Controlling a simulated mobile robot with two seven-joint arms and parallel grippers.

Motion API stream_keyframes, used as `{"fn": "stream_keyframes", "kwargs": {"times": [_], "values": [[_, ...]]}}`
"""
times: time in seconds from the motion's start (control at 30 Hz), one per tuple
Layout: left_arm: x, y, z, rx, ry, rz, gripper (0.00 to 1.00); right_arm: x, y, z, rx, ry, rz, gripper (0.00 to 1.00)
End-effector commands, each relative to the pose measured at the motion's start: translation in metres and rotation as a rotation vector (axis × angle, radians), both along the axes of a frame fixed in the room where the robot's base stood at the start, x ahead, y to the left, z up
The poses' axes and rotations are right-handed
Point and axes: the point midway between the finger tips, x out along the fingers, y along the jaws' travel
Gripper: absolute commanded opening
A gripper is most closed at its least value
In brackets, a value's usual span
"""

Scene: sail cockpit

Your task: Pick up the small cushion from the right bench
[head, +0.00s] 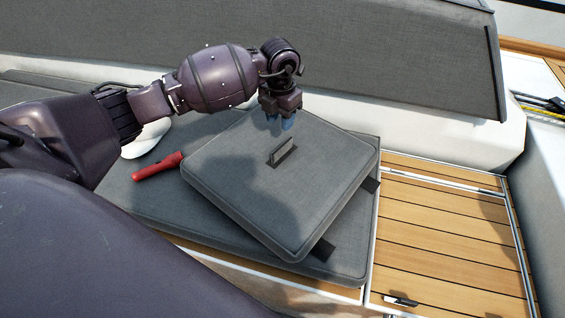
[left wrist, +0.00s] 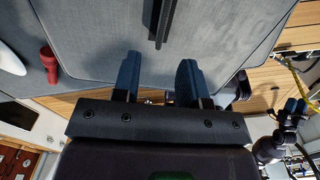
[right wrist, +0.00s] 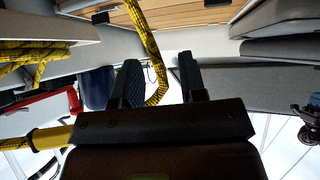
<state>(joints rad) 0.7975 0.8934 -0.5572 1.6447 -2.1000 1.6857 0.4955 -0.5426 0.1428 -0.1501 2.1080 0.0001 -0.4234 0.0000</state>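The small cushion (head: 310,188) is a grey square pad with a dark upright strap handle (head: 281,153) at its middle. It lies turned at an angle on top of the larger grey bench cushion (head: 150,200). My left gripper (head: 281,123) is above the small cushion, near its far edge and a little beyond the handle. In the left wrist view its two blue fingers (left wrist: 158,82) are apart with nothing between them, and the handle (left wrist: 162,20) shows ahead of them. My right gripper (right wrist: 160,82) has its fingers apart and empty, away from the cushion.
A red flashlight (head: 158,167) and a white cap (head: 147,138) lie on the bench left of the small cushion. A grey backrest (head: 400,55) rises behind. Slatted wood (head: 445,230) is at the right. Yellow rope (right wrist: 155,60) hangs close to my right fingers.

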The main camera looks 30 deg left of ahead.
Motion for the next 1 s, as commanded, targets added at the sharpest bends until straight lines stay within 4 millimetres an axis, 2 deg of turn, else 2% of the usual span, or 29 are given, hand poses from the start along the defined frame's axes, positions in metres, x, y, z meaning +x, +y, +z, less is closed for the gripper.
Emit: {"fn": "stream_keyframes", "kwargs": {"times": [0.03, 0.23, 0.53, 0.8, 1.0], "values": [[-0.001, 0.000, -0.010, -0.001, 0.006, 0.000, 0.39, -0.001, 0.000, -0.004, 0.000, 0.006, 0.000, 0.38], [-0.001, -0.001, -0.040, -0.004, 0.008, 0.000, 0.39, -0.004, -0.001, -0.010, -0.002, 0.018, 0.001, 0.38], [0.000, -0.002, -0.059, -0.005, 0.004, -0.001, 0.39, 0.000, -0.005, -0.009, -0.015, 0.010, 0.014, 0.38], [0.001, -0.004, -0.097, -0.004, 0.008, -0.001, 0.39, -0.002, -0.005, -0.022, -0.015, 0.027, 0.014, 0.38], [0.002, -0.004, -0.101, -0.004, 0.001, -0.002, 0.39, -0.002, -0.004, -0.021, -0.013, 0.026, 0.011, 0.38]]}}
